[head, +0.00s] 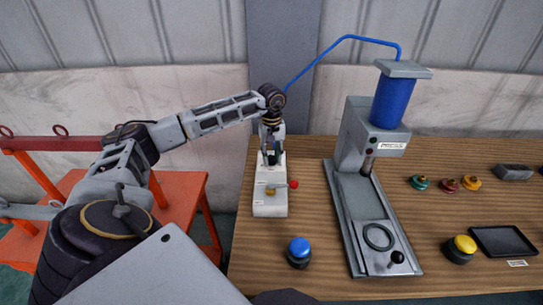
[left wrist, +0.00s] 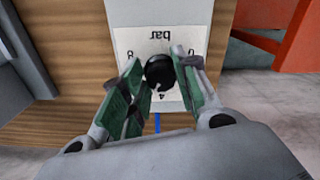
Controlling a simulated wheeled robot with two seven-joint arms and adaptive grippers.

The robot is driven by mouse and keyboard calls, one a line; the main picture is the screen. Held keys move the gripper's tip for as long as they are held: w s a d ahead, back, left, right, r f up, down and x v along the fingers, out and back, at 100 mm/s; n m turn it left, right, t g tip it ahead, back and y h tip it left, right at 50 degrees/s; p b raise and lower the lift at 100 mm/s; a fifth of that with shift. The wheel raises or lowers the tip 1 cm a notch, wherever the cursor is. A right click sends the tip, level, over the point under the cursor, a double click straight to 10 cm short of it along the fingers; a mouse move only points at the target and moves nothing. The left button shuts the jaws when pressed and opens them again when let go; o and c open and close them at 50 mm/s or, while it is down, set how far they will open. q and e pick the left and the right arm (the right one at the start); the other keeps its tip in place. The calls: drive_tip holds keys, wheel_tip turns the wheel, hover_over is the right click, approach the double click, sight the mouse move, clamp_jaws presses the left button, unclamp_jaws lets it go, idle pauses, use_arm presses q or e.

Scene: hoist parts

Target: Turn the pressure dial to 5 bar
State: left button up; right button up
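The pressure dial (left wrist: 160,72) is a round black knob on a white scale plate (left wrist: 124,40) in the left wrist view. The plate shows "bar", 8, 4 and 0, upside down in this view. In the head view the left gripper (head: 270,155) reaches down over the far end of the pale valve unit (head: 270,207) and hides the dial. My right gripper is not in view.
A red-knobbed lever (head: 293,184) sticks out on the unit's right. A grey press (head: 352,190) with a blue cylinder (head: 392,98) and blue hose stands to the right. A blue button (head: 299,248) is at the front. Bare wooden table (head: 320,273) lies between.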

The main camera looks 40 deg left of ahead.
sight(271, 157)
use_arm(q)
drive_tip(key=o, duration=0.3)
drive_tip(key=shift+r, duration=6)
drive_tip(key=shift+f, duration=0.1)
